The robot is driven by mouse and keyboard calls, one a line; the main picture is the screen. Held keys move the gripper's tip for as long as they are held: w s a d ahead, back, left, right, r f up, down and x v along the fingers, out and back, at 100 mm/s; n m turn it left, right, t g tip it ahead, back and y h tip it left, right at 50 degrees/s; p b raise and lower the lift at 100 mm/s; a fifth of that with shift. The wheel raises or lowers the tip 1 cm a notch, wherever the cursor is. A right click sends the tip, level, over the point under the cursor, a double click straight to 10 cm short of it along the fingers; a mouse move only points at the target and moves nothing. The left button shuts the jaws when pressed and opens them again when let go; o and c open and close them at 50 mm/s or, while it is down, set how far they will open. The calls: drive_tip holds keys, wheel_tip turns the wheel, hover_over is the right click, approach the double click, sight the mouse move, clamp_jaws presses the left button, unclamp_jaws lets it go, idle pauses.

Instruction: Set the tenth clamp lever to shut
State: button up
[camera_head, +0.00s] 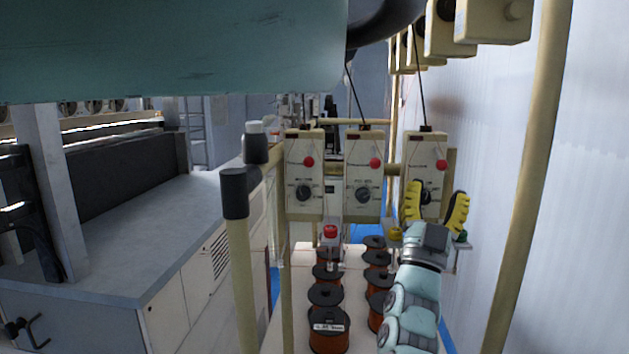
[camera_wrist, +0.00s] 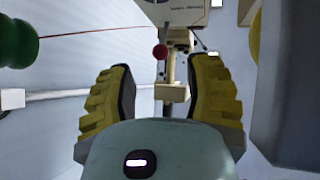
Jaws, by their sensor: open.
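Several cream control boxes hang in a row. The right one (camera_head: 428,150) has a red round knob (camera_head: 441,165) and a black dial partly hidden behind my gripper (camera_head: 436,203). My gripper is open and empty, its two yellow ribbed fingers spread in front of this box. In the wrist view, a red ball (camera_wrist: 160,52) shows between and beyond the fingers of my gripper (camera_wrist: 162,85), below a cream box (camera_wrist: 175,12); I see no contact. I cannot tell which part is the tenth clamp lever or how it is set.
Black-and-copper spools (camera_head: 327,300) stand in rows below the boxes. The middle box (camera_head: 363,150) and left box (camera_head: 303,150) hang to the left. A cream post (camera_head: 530,160) stands right, before the pale wall. A green spool-like part (camera_wrist: 15,42) is at the wrist view's left.

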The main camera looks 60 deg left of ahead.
drive_tip(key=v, duration=0.6)
drive_tip(key=shift+s+r, duration=0.1)
idle(0.4)
